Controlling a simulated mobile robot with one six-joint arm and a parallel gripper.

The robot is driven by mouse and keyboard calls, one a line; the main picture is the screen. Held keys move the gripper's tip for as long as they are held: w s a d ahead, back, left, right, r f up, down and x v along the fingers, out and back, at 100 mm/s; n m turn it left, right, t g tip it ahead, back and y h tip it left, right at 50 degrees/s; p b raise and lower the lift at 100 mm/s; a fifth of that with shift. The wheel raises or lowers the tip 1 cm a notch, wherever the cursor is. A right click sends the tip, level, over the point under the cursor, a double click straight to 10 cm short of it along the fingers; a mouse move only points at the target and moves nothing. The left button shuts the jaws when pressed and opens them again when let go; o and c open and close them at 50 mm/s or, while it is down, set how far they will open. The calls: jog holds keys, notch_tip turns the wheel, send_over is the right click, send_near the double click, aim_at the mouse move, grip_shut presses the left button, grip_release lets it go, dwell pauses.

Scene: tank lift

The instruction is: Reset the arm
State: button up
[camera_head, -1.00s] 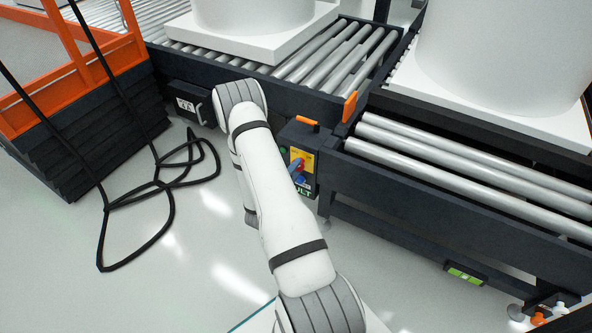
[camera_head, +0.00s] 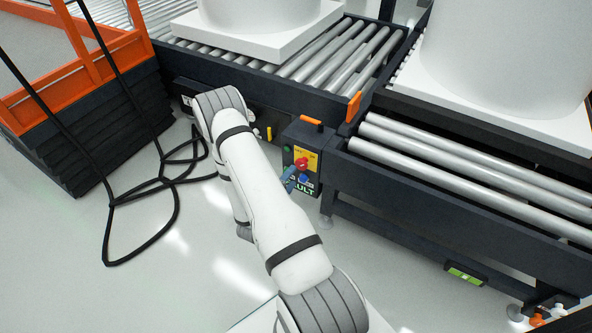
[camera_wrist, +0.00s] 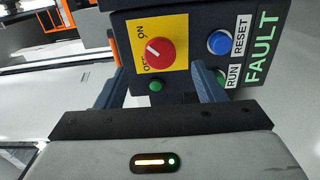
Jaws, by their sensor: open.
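My white arm (camera_head: 258,200) reaches from the bottom of the head view toward the conveyor, its elbow joint left of a dark control box (camera_head: 306,135). In the wrist view my gripper (camera_wrist: 160,84) is open and empty, its two dark fingers apart in front of the box's lower part. The box's panel carries a red knob (camera_wrist: 160,52) on a yellow ON/OFF plate, a blue button (camera_wrist: 220,42) marked RESET, green buttons and a green FAULT label (camera_wrist: 262,47). The right finger is near the RUN label and partly hides a green button. Contact cannot be told.
Roller conveyors (camera_head: 470,175) run behind and right of the box, carrying large white cylinders on white slabs. An orange-railed dark stack (camera_head: 85,130) stands at left. Black cables (camera_head: 140,190) hang and loop onto the floor. The floor at front left is clear.

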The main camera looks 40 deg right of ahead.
jog(key=shift+v, duration=1.2)
jog(key=s+a+r+m+g+y+p, duration=0.1)
jog(key=s+r+m+g+p, duration=0.25)
jog(key=r, duration=0.85)
jog(key=s+a+r+m+g+y+p, duration=0.1)
jog(key=s+r+g+y+p, duration=0.15)
jog(key=r+g+p, duration=0.7)
jog(key=s+r+m+t+y+p, duration=0.1)
jog(key=s+r+m+p, duration=0.2)
jog(key=r, duration=1.2)
jog(key=s+a+r+n+t+y+p, duration=0.1)
jog(key=s+a+r+t+y+p, duration=0.2)
jog(key=r, duration=1)
jog(key=s+a+r+n+t+y+p, duration=0.2)
jog(key=s+a+r+t+y+p, duration=0.2)
jog(key=a+r+y+p, duration=0.5)
jog(key=a+r+p, duration=0.4)
jog(key=a+r, duration=0.1)
jog(key=a, duration=0.2)
jog(key=shift+a+r+t, duration=0.2)
jog(key=shift+r+t, duration=0.05)
jog(key=shift+t, duration=0.05)
jog(key=shift+d, duration=0.1)
